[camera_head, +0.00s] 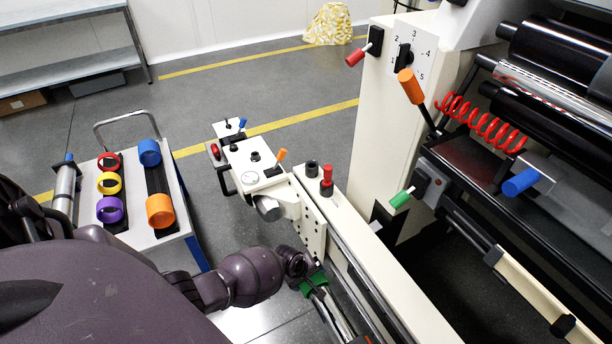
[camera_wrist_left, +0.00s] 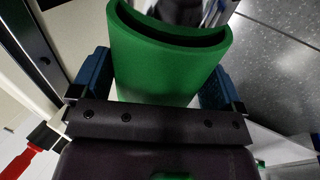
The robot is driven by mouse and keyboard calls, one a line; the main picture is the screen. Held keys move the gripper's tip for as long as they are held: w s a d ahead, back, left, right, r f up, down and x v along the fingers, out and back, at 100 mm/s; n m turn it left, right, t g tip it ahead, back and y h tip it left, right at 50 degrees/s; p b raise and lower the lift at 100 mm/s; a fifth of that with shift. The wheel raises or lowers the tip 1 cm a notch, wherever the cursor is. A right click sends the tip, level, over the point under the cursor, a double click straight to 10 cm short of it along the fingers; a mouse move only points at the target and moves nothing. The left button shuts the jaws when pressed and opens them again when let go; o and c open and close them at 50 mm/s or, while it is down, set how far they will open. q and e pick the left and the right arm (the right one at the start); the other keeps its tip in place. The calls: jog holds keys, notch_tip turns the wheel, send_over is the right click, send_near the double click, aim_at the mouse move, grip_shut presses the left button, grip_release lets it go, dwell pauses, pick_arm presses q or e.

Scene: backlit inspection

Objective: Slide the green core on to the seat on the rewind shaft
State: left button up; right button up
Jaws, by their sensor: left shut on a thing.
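The green core (camera_head: 316,281) is a short hollow tube low in the middle of the head view. My left gripper (camera_head: 303,275) is shut on it. In the left wrist view the green core (camera_wrist_left: 165,65) sits between the two blue fingers, its open end facing away from the wrist. A dark shape shows beyond that opening. In the head view a metallic shaft (camera_head: 328,312) runs from the core toward the bottom edge. I cannot tell whether the core is around the shaft or only in front of its end. The seat cannot be made out. My right gripper is not in view.
A cream machine beam (camera_head: 385,290) runs close along the right of the shaft. A trolley (camera_head: 180,212) with coloured rings is at the left. Open floor lies behind.

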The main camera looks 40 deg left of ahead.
aim_at(326, 313)
pick_arm(q)
jog(key=shift+s+d, duration=0.15)
jog(key=shift+d, duration=0.45)
jog(key=shift+s+d+p, duration=0.35)
jog(key=shift+s+d, duration=0.05)
jog(key=shift+d, duration=0.5)
jog(key=shift+s+d+p, duration=0.35)
jog(key=shift+d, duration=0.5)
jog(key=shift+s+d+p, duration=0.35)
jog(key=shift+s+d, duration=0.05)
jog(key=shift+d, duration=0.5)
jog(key=shift+s+d+p, duration=0.2)
jog(key=shift+s+d, duration=0.15)
jog(key=shift+d, duration=0.55)
jog(key=shift+s+d+p, duration=0.25)
jog(key=shift+s+d, duration=0.15)
jog(key=shift+d, duration=0.5)
jog(key=shift+s+d+p, duration=0.2)
jog(key=shift+s+d, duration=0.15)
jog(key=shift+d, duration=0.55)
jog(key=shift+s+a+f, duration=0.15)
jog(key=shift+a, duration=0.05)
dwell(0.6)
jog(key=shift+s+d, duration=0.1)
jog(key=shift+d, duration=0.15)
dwell(0.4)
jog(key=shift+a, duration=0.1)
jog(key=o, duration=0.7)
jog(key=shift+c, duration=0.2)
